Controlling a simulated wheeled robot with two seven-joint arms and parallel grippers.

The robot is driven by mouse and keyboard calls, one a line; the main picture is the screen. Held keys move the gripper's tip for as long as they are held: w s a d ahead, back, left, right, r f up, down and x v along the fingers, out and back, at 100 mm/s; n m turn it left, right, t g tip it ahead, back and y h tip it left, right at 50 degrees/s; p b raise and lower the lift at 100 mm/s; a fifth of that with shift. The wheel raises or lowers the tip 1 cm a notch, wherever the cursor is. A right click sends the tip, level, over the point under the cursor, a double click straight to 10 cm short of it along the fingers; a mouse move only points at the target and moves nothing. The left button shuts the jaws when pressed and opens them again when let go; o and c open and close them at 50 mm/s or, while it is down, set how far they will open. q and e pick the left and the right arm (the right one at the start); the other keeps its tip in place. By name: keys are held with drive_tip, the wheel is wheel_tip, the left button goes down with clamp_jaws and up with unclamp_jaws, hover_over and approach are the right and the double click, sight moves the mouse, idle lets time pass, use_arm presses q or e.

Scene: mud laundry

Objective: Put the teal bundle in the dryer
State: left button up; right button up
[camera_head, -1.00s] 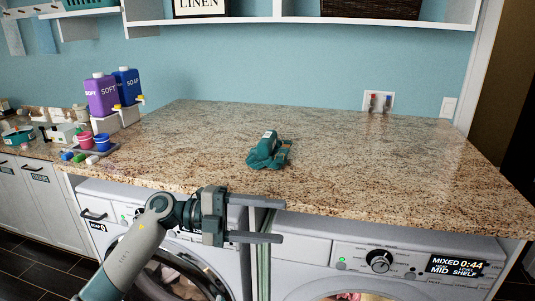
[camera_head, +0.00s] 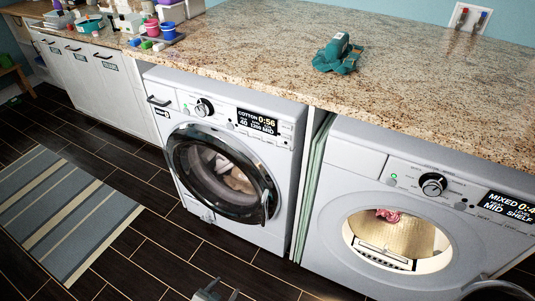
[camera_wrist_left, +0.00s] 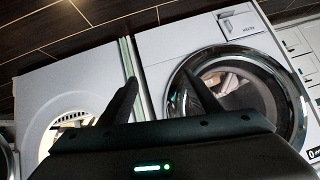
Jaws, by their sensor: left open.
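The teal bundle (camera_head: 338,55) lies crumpled on the granite counter above the machines. The right machine, which looks like the dryer (camera_head: 340,190), has an open, lit round drum with a pink item (camera_head: 390,215) and a pale rack inside. Its display reads MIXED. My left gripper (camera_head: 213,291) shows only partly at the bottom edge, low in front of the machines and well away from the bundle. In the left wrist view its two dark fingers (camera_wrist_left: 163,92) are apart and empty, with the dryer (camera_wrist_left: 85,85) at left. My right gripper is not in view.
The left washer (camera_head: 225,175) has a closed round glass door with laundry behind it. A dark curved rim (camera_head: 500,284), perhaps the dryer's open door, shows at lower right. Coloured containers (camera_head: 155,40) stand at the counter's far left. A striped rug (camera_head: 60,215) lies on the floor.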

use_arm(q)
drive_tip(key=s+a+f+n+g+y, duration=0.1)
drive_tip(key=s+a+f+g, duration=0.1)
drive_tip(key=s, duration=1.1)
drive_tip(key=s+a+f+n+g, duration=0.1)
drive_tip(key=s+f, duration=0.6)
drive_tip(key=s, duration=0.7)
drive_tip(key=s+a+f+n+g+y, duration=0.1)
drive_tip(key=s+a+f+g, duration=0.2)
drive_tip(key=s, duration=1)
wheel_tip(320, 180, down, 2)
drive_tip(key=g, duration=0.2)
drive_tip(key=shift+s+f+g+y, duration=0.2)
drive_tip(key=shift+s+g+y, duration=0.05)
drive_tip(key=shift+g+y, duration=0.05)
